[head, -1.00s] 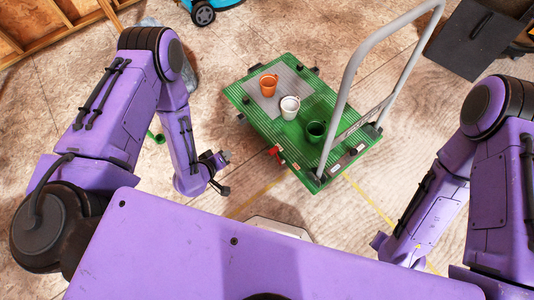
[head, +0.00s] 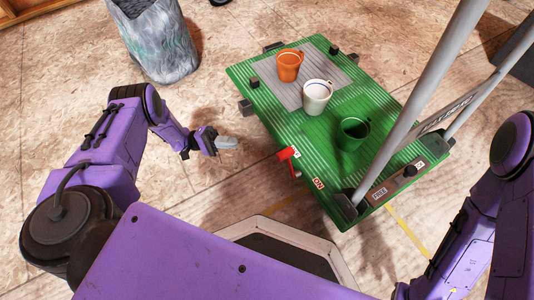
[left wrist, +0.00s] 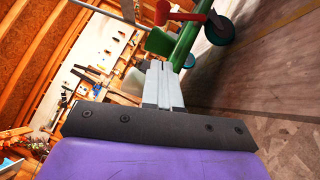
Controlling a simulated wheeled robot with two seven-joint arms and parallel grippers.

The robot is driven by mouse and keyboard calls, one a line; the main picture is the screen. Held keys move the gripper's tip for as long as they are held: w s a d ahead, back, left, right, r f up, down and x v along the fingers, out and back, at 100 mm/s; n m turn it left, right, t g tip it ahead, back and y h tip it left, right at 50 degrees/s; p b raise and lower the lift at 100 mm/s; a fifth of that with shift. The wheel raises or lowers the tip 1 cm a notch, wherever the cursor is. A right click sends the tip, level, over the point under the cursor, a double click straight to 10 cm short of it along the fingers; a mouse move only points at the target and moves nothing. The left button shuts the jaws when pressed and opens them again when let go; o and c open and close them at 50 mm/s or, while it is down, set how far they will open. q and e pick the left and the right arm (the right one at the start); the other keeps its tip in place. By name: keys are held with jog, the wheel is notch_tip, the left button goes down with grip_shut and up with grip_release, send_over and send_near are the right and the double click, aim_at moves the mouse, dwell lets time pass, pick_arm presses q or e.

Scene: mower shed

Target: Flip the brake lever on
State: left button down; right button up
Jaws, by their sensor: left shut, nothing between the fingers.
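The red brake lever (head: 288,157) sticks out from the near-left edge of the green platform cart (head: 310,165). An "ON" label (head: 318,184) is on the edge to its right. My left gripper (head: 228,143) is shut and empty, to the left of the lever and apart from it. In the left wrist view the shut fingers (left wrist: 160,85) point toward the cart, and the red lever (left wrist: 178,12) shows at the top, beyond the fingertips. My right arm is at the right in the head view; its gripper is out of the picture.
A grey bin (head: 155,38) stands at the upper left. Floor left of the cart is clear.

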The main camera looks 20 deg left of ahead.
jog(key=shift+w+d+f+t+b, duration=0.4)
jog(key=shift+w+d+f+b, duration=0.1)
jog(key=shift+w+f+b, duration=0.1)
jog(key=shift+w+d+f+t+h+b, duration=0.3)
jog(key=shift+w+d, duration=0.1)
jog(key=shift+w, duration=0.1)
pick_arm(q)
jog(key=s+x, duration=0.2)
jog(key=x, duration=1.1)
jog(key=shift+s+d+r, duration=0.25)
jog(key=shift+s+r, duration=0.05)
jog(key=shift+s, duration=0.1)
pick_arm(e)
jog(key=shift+w+d, duration=0.15)
